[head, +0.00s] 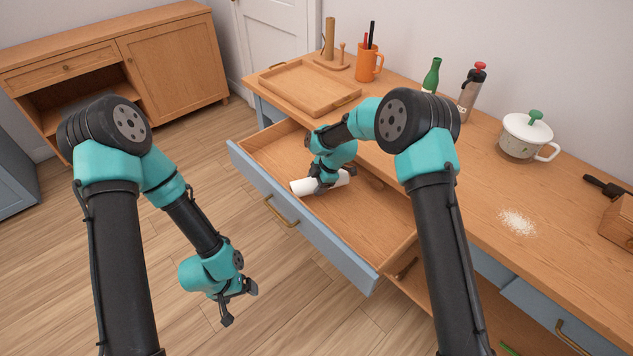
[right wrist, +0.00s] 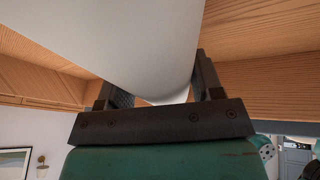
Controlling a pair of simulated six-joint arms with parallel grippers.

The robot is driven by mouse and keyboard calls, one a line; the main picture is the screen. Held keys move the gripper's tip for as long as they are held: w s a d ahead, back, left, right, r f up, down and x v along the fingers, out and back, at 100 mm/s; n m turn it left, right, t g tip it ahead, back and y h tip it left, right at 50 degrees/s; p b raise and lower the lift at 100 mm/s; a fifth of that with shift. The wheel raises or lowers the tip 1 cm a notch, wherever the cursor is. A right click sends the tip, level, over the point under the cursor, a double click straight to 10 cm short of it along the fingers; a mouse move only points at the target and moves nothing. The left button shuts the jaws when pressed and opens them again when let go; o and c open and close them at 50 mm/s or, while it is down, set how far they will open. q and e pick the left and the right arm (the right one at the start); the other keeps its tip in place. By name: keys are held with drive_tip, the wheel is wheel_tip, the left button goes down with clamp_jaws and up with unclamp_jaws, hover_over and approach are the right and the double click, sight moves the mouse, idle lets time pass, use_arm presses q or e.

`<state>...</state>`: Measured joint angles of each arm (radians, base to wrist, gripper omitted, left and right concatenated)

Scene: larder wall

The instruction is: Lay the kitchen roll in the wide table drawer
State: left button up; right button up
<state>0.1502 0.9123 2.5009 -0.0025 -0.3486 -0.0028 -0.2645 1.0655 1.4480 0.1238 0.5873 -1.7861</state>
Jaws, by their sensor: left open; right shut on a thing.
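The white kitchen roll (head: 303,186) is in my right gripper (head: 325,181), which is shut on it across its middle. In the head view the roll lies on its side within the outline of the wide table drawer (head: 345,225), which is pulled out. I cannot tell whether the roll touches the drawer floor. The right wrist view shows the roll (right wrist: 120,40) large between the two fingers (right wrist: 155,95). My left gripper (head: 238,302) is open and empty, above the wooden floor to the left of the drawer.
White powder (head: 517,221) lies in front.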

drive_tip(key=o, duration=0.9)
drive_tip(key=shift+r, duration=0.55)
drive_tip(key=v, duration=1.2)
drive_tip(key=shift+r, duration=0.1)
